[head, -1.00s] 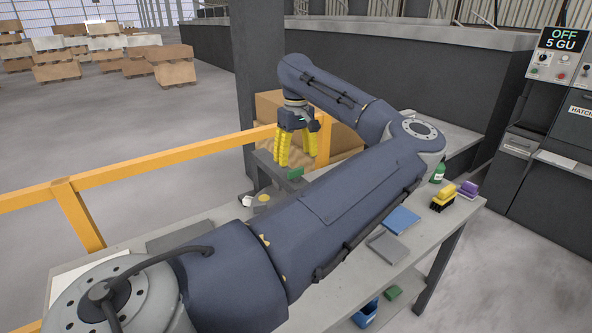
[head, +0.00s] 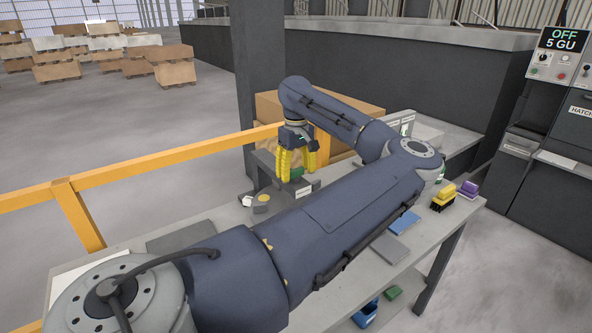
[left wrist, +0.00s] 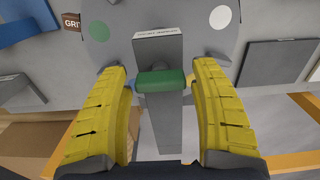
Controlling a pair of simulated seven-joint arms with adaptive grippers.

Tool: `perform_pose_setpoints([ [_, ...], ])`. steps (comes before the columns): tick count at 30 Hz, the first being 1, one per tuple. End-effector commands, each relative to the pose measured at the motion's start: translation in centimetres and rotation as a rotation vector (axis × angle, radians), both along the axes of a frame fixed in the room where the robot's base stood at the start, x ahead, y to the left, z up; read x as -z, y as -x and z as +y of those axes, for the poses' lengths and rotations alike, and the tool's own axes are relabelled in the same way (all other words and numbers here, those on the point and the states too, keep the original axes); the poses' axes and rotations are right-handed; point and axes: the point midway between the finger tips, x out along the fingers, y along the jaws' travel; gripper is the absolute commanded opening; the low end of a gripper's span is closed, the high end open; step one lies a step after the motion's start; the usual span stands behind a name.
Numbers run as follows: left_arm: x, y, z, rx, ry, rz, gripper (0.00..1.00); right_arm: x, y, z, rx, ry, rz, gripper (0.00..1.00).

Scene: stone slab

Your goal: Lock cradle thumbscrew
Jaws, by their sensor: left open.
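The green thumbscrew handle (left wrist: 160,81) sits on a grey upright bar of the cradle (left wrist: 162,125), below a white label too small to read. In the head view the green handle (head: 297,173) shows between my yellow fingertips. My left gripper (head: 297,174) is open and points down over the grey cradle (head: 262,168). In the left wrist view my left gripper (left wrist: 159,72) has one finger on each side of the handle. Small gaps seem to remain, but contact at the handle's ends is unclear. My right gripper is not in view.
My left arm covers much of the bench (head: 215,216). A yellow brush (head: 443,197) and a purple one (head: 467,189) stand at the bench's right end, near a blue pad (head: 404,223). An orange railing (head: 160,157) runs behind the bench.

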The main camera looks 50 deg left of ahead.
Motion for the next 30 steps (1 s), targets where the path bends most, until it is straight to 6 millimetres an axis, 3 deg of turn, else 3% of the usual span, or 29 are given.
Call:
perform_pose_setpoints([
  [2, -0.01, -0.01, 0.00, 0.000, 0.000, 0.000, 0.53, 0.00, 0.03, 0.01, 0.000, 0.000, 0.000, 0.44],
  [15, -0.03, -0.01, 0.00, 0.000, 0.000, 0.000, 0.02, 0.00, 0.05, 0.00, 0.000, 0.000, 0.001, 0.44],
  [30, -0.05, -0.03, 0.00, 0.001, 0.000, -0.001, 0.00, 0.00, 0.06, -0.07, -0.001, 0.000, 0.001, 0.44],
])
